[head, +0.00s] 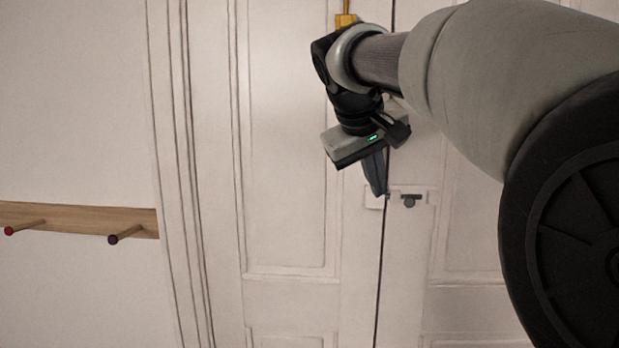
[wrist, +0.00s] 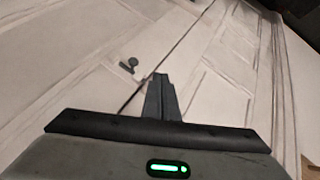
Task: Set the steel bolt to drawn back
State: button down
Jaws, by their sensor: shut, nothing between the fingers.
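The steel bolt (head: 409,201) is a small dark bar with a round knob, on a pale plate on the right-hand door leaf, just right of the dark gap between the leaves. It also shows in the wrist view (wrist: 129,64), left of my fingertips. My gripper (head: 379,192) is shut and empty, pointing down, with its tips a little left of the bolt in the head view. In the wrist view the closed fingers (wrist: 160,78) appear close to the door gap. I cannot tell whether they touch the door. My gripper partly hides the pale plate left of the gap.
A yellow fitting (head: 345,19) sits high on the door, beside my wrist. The door below the bolt is clear.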

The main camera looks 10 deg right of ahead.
aim_at(418, 198)
jog(key=w+d+f, duration=0.1)
jog(key=d, duration=0.1)
jog(key=w+d+f, duration=0.2)
jog(key=w+d+f+p, duration=0.1)
jog(key=d, duration=0.1)
jog(key=shift+w+d+f, duration=0.15)
jog(key=shift+w+f, duration=0.1)
jog(key=shift+f, duration=0.05)
jog(key=d, duration=0.2)
jog(key=s+d, duration=0.1)
jog(key=d, duration=0.1)
jog(key=shift+a+f, duration=0.1)
jog(key=shift+a, duration=0.05)
dwell(0.4)
